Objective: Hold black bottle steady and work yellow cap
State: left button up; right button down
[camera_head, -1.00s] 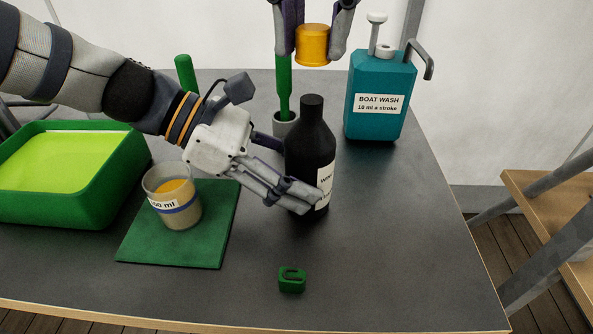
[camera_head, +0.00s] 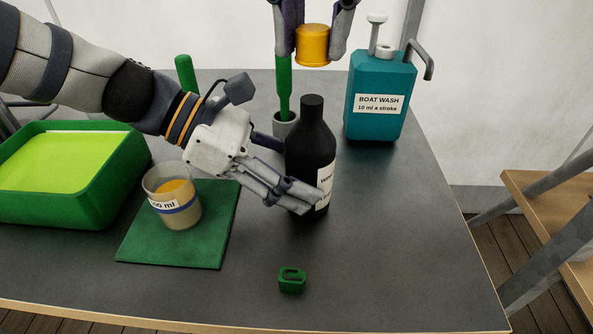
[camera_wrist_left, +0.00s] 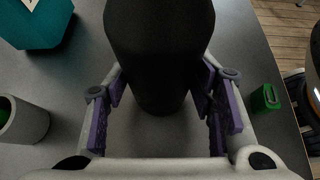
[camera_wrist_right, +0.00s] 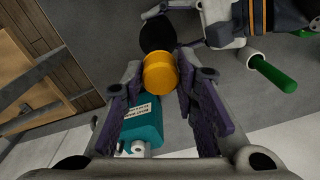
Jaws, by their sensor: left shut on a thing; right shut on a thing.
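The black bottle (camera_head: 311,150) stands upright on the grey table with its neck bare. A white label partly shows on its right side. My left gripper (camera_head: 308,200) is shut around its lower body, and the bottle also fills the left wrist view (camera_wrist_left: 160,50). The yellow cap (camera_head: 313,45) is off the bottle, held in the air above it between the fingers of my right gripper (camera_head: 314,30). In the right wrist view the cap (camera_wrist_right: 160,72) sits between the fingertips, with the dark bottle (camera_wrist_right: 156,34) beyond it.
A teal boat wash pump bottle (camera_head: 380,95) stands at the back right. A green-handled tool stands in a grey cup (camera_head: 285,124) behind the bottle. A measuring cup (camera_head: 173,200) rests on a green mat (camera_head: 200,245). A green tray (camera_head: 75,208) is at left, a small green piece (camera_head: 291,280) in front.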

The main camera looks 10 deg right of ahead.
pick_arm(q)
jog(key=o, duration=0.8)
grip_shut()
jog(key=shift+f, duration=0.25)
jog(key=shift+s+f, duration=0.1)
pick_arm(e)
jog(key=shift+f, duration=1.75)
